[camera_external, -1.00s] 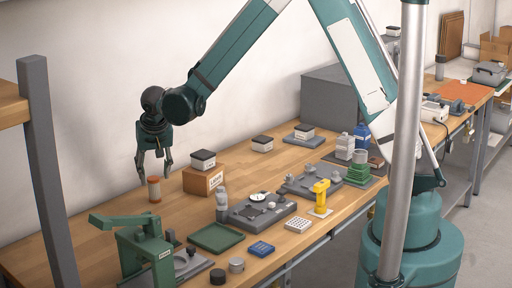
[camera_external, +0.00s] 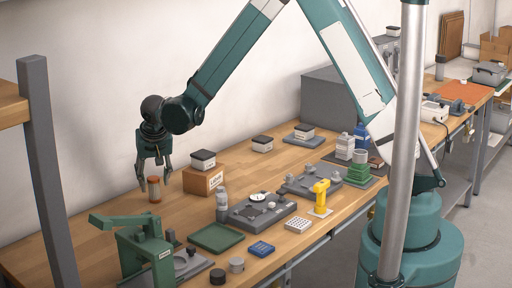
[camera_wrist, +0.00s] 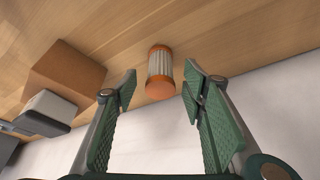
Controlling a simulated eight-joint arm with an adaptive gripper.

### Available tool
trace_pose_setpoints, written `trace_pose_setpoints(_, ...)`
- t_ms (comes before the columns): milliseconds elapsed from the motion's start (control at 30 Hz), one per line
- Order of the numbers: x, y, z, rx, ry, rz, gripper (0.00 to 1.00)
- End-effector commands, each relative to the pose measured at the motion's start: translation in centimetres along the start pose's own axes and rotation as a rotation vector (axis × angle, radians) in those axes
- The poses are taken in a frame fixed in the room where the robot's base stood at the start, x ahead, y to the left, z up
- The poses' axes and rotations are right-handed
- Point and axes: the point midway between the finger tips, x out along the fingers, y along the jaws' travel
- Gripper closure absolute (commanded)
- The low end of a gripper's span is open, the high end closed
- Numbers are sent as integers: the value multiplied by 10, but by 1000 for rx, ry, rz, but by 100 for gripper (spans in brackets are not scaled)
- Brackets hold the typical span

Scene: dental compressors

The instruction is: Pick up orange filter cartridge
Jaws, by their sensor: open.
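The orange filter cartridge (camera_external: 154,189) stands upright on the wooden bench at the left in the external view. It has orange end caps and a pale pleated middle. In the wrist view the cartridge (camera_wrist: 160,72) shows beyond and between the fingertips, nearer the top of the picture. My gripper (camera_external: 154,184) is open and low beside the cartridge, with a finger to either side of it in the external view. In the wrist view the open gripper (camera_wrist: 160,82) has clear gaps to the cartridge on both sides. I cannot tell how far the fingertips are from it in depth.
A cardboard box (camera_external: 203,180) with a dark-lidded container (camera_external: 203,159) on top stands just right of the cartridge. A green press (camera_external: 140,245) stands in front of it. A green tray (camera_external: 215,238) lies to the front right. The wall is behind.

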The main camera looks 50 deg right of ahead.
Motion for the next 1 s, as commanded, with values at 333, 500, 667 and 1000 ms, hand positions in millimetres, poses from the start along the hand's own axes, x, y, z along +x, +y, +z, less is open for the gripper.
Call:
trace_pose_setpoints(333, 32, 0, 0, 0, 0, 0, 58)
trace_pose_setpoints(500, 41, 0, 0, 0, 0, 0, 58)
trace_pose_setpoints(667, 42, 0, 0, 0, 0, 0, 58)
trace_pose_setpoints(1000, 42, 0, 0, 0, 0, 0, 58)
